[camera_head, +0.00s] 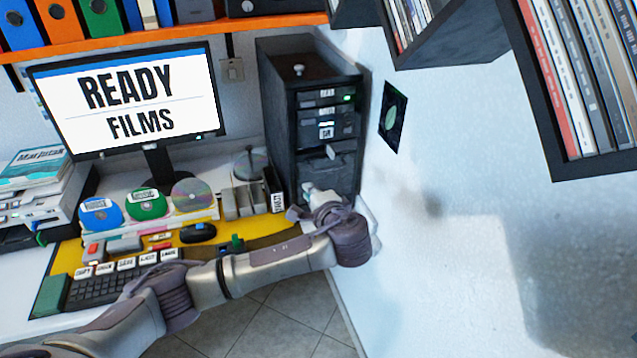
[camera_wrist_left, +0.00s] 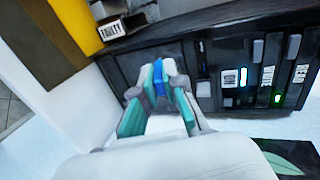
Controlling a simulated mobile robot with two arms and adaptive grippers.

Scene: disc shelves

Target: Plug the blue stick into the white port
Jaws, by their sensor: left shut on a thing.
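My left gripper (camera_head: 309,190) is at the lower front of the black computer tower (camera_head: 283,85). In the left wrist view the gripper (camera_wrist_left: 158,88) has its teal-padded fingers closed on the small blue stick (camera_wrist_left: 158,76). The stick's far end points at the tower front (camera_wrist_left: 185,52); I cannot tell whether it touches or is inserted. In the head view the stick is hidden by the gripper. I cannot clearly make out the white port; the gripper may cover it. My right gripper is not in view.
A monitor (camera_head: 128,100) stands left of the tower. A keyboard (camera_head: 100,285), a mouse (camera_head: 198,233) and discs (camera_head: 192,195) lie on the desk. A box marked FAULTY (camera_wrist_left: 120,27) is near the tower. The white wall (camera_head: 450,200) is close on the right.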

